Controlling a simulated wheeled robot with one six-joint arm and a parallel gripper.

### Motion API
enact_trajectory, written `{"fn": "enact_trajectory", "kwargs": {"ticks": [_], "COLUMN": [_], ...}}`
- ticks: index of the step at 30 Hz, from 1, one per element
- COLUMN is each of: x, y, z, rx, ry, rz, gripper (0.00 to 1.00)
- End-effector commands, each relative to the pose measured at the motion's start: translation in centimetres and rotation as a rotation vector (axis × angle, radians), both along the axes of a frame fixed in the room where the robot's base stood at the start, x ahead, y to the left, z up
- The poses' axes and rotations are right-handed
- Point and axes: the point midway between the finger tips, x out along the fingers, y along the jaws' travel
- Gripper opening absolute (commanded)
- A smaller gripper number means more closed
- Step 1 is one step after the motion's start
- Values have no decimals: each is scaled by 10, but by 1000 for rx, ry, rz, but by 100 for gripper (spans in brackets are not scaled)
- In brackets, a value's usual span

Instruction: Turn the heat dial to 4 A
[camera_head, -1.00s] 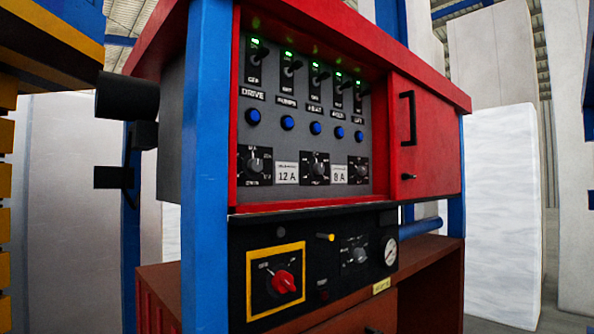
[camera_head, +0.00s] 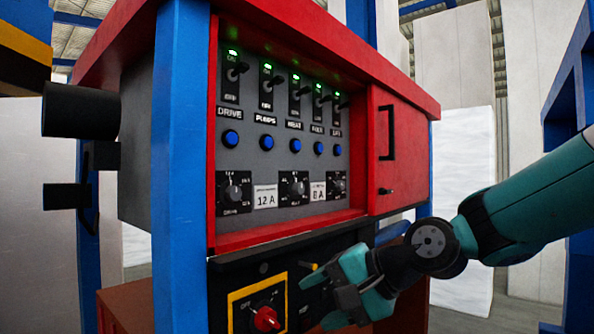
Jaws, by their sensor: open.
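A row of three black dials sits on the grey panel: a left dial (camera_head: 234,192) marked DRIVE, a middle dial (camera_head: 294,187) and a right dial (camera_head: 337,186). The lettering under the middle and right dials is too small to read, so I cannot tell which is the heat dial. A HEAT label (camera_head: 294,125) stands above the middle blue button. White cards read 12 A (camera_head: 265,197) and 8 A (camera_head: 318,191). My gripper (camera_head: 318,302) is open and empty, below the dials in front of the lower black panel, right of the red knob.
The red knob (camera_head: 266,318) sits in a yellow frame on the lower panel. Lever switches with green lights and blue buttons (camera_head: 267,143) fill the upper panel. A red door (camera_head: 398,150) with a black handle is at right. A blue post (camera_head: 181,190) stands left.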

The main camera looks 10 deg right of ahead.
Motion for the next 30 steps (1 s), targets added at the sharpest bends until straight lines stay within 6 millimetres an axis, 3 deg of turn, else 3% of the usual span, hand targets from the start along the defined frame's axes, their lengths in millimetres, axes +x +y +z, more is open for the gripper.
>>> {"fn": "enact_trajectory", "kwargs": {"ticks": [1, 3, 6, 9, 12, 20, 30], "x": [32, 66, 98, 116, 125, 154, 221], "y": [-21, -47, -83, -111, -124, -108, -68], "z": [41, 75, 112, 136, 146, 151, 152], "rx": [153, 371, 642, 831, 932, 961, 957], "ry": [22, 50, 83, 103, 116, 125, 124], "rz": [-137, -289, -433, -508, -538, -538, -539], "gripper": [58, 58, 58, 58, 58, 58, 58]}}
